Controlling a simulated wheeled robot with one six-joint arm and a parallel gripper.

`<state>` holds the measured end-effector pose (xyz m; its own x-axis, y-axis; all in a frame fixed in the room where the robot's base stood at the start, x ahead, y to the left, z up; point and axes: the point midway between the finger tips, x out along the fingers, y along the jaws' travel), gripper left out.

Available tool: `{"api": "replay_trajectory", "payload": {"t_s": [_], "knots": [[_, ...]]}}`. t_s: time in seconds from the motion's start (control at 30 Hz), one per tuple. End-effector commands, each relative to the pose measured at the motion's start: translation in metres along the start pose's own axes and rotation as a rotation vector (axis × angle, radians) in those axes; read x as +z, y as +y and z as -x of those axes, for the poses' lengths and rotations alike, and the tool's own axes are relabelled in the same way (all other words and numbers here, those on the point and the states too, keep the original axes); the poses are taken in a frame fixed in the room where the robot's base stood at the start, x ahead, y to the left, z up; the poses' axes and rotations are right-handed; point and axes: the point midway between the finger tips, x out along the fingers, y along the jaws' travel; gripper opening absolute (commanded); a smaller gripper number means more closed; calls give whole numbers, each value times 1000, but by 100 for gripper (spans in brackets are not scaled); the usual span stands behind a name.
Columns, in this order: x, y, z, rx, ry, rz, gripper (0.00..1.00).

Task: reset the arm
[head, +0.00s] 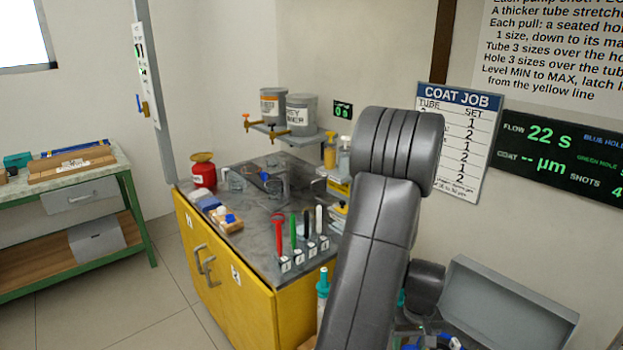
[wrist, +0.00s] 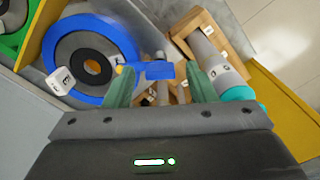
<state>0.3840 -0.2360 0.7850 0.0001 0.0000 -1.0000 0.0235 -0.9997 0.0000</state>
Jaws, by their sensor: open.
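My gripper (wrist: 158,72) is open in the wrist view, with its two green fingers spread apart. A blue tab (wrist: 160,71) shows in the gap between the fingertips; I cannot tell how far beyond them it lies. In the head view my grey arm rises through the middle right foreground, bent at the top. My gripper is not clearly visible there; the arm and the lower picture edge hide that area.
In the wrist view, a blue ring (wrist: 93,62), a white lettered cube (wrist: 61,81) and a wooden holder (wrist: 190,22) with a teal-ended grey cylinder (wrist: 216,58) lie close. In the head view, a yellow cabinet (head: 225,275) carries several tools; a grey open box (head: 510,305) stands right.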

Motion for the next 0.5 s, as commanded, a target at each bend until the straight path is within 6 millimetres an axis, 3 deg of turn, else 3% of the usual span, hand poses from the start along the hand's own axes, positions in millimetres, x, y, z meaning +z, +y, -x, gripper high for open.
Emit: {"api": "replay_trajectory", "payload": {"t_s": [0.33,0.5], "knots": [[0,0,2,0,0,0,51],[-1,0,16,2,3,0,51]]}}
